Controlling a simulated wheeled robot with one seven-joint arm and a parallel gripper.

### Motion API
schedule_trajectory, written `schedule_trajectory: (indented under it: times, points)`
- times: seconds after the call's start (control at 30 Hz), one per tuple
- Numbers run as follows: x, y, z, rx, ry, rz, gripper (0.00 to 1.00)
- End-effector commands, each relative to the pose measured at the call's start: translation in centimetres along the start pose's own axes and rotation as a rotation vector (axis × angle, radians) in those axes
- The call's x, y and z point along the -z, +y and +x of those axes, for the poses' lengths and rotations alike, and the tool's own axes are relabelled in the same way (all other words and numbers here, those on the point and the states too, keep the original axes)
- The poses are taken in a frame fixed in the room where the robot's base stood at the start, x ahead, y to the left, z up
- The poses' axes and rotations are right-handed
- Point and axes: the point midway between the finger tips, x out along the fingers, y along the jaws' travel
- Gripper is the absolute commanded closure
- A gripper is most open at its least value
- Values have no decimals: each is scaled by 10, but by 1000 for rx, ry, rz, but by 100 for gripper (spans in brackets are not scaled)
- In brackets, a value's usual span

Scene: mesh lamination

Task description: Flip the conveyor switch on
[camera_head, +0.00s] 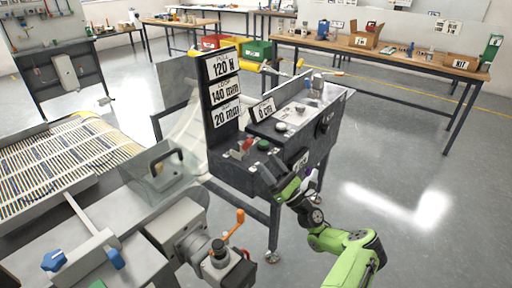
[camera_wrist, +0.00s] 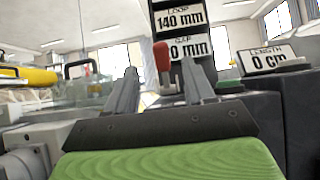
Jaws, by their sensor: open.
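A red-handled lever (camera_head: 246,145) stands upright on the near end of the dark control cabinet (camera_head: 228,165), beside a green button (camera_head: 263,145). No label on the lever can be read, so I cannot tell for certain that it is the conveyor switch. In the wrist view the red lever (camera_wrist: 162,58) shows between my two fingers, beyond their tips, and the green button (camera_wrist: 232,86) is to its right. My gripper (camera_wrist: 160,76) is open and empty, its fingers apart. In the head view my gripper (camera_head: 273,170) is at the cabinet's near edge, partly hidden by its own body.
A sign panel (camera_head: 222,92) rises behind the lever, and a length sign (camera_head: 262,109) stands to the right. The slatted conveyor (camera_head: 65,160) is at left. A machine with an orange handle (camera_head: 236,226) is in the foreground. Open floor (camera_head: 400,200) lies to the right.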

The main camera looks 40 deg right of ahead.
Motion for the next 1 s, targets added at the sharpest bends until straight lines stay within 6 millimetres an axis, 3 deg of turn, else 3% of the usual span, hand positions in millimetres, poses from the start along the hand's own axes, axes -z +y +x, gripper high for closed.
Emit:
schedule_trajectory:
  times: [0.13,0.3,0.87,1.0]
  points:
    - [0,-1,-34,5,0,1,47]
    - [0,0,-50,1,0,0,47]
    - [0,0,-50,-1,1,0,47]
    - [-17,0,-36,-1,1,0,47]
